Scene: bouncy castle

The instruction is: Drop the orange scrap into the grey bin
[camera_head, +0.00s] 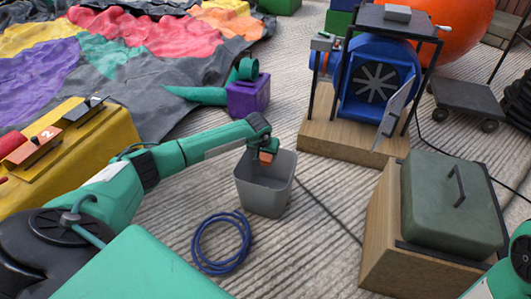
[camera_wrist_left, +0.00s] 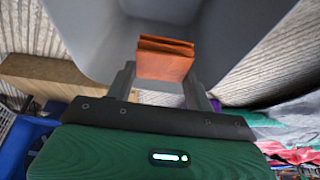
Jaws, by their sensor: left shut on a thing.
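The orange scrap (camera_head: 266,156) is a small folded piece held in my left gripper (camera_head: 264,150). In the left wrist view the scrap (camera_wrist_left: 165,60) sits between the two fingers of the gripper (camera_wrist_left: 160,85), which are shut on it. The grey bin (camera_head: 265,197) stands on the ribbed floor, open at the top. The gripper and scrap are at the bin's mouth, near its back rim in the head view. The bin's grey walls (camera_wrist_left: 85,35) surround the scrap in the left wrist view. My right gripper is not in view.
A coiled blue hose (camera_head: 222,243) lies left of the bin. A purple box (camera_head: 248,97) stands behind it. A blue blower (camera_head: 378,80) on a wooden base is at the back right. A wooden box with a green case (camera_head: 450,205) stands at the right.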

